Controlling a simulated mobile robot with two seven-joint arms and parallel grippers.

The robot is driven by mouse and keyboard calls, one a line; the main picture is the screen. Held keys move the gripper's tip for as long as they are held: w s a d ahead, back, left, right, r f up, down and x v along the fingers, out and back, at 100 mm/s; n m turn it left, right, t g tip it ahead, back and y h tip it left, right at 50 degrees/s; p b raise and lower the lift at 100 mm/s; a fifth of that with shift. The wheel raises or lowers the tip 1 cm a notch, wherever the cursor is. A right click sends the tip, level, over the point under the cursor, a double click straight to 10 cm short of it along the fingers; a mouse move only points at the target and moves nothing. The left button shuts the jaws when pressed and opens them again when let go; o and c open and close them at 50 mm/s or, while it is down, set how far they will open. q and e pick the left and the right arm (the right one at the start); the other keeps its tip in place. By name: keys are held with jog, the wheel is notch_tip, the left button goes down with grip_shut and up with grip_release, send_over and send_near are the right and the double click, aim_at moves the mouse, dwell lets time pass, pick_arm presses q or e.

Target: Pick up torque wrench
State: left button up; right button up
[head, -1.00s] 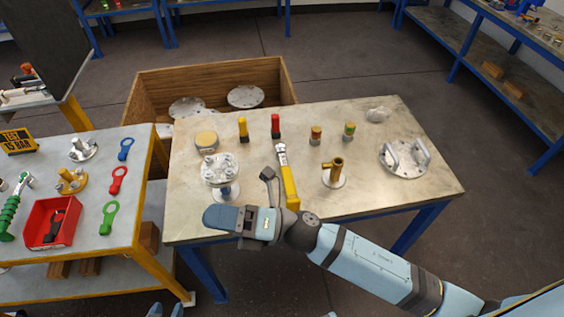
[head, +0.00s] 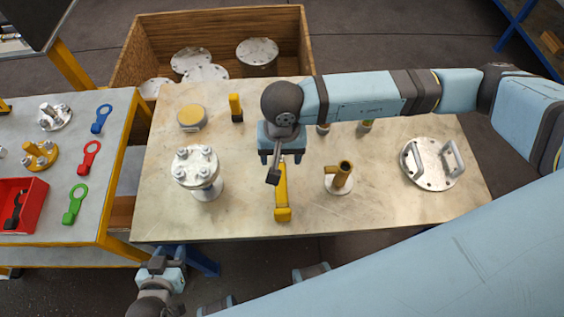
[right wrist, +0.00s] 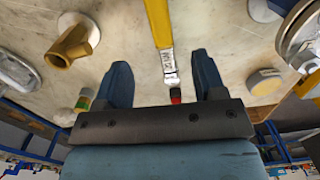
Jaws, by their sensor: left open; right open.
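The torque wrench (head: 282,205) lies on the worktable with its yellow handle toward the near edge. In the right wrist view its yellow shaft and silver, marked section (right wrist: 168,62) run between my fingers. My right gripper (head: 281,160) is open and empty above the wrench's far part, pointing down. Its two fingers show on either side of the wrench in the right wrist view (right wrist: 162,68); contact is not visible. The wrench's far end is hidden by my right arm in the head view. My left gripper (head: 163,264) is open, low at the table's near left corner.
A bolted flanged vessel (head: 198,172) stands left of the wrench, and a brass fitting (head: 340,178) right of it. A flange with two handles (head: 432,163) lies further right. A yellow-topped disc (head: 192,117) and a yellow-handled tool (head: 236,107) are behind.

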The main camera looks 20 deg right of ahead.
jog(key=f+b, duration=0.1)
jog(key=f, duration=0.1)
jog(key=f+b, duration=0.1)
jog(key=f, duration=0.2)
jog(key=f+b, duration=0.1)
jog(key=f, duration=0.2)
jog(key=shift+w+d, duration=0.25)
jog(key=shift+f, duration=0.25)
jog(key=shift+a+f+b, duration=0.1)
jog(key=shift+f+b, duration=0.25)
jog(key=shift+f, duration=0.15)
notch_tip(320, 180, down, 4)
jog(key=shift+w+a+f+b, duration=0.1)
jog(key=shift+a+b, duration=0.05)
jog(key=shift+b, duration=0.55)
jog(key=c, duration=1.1)
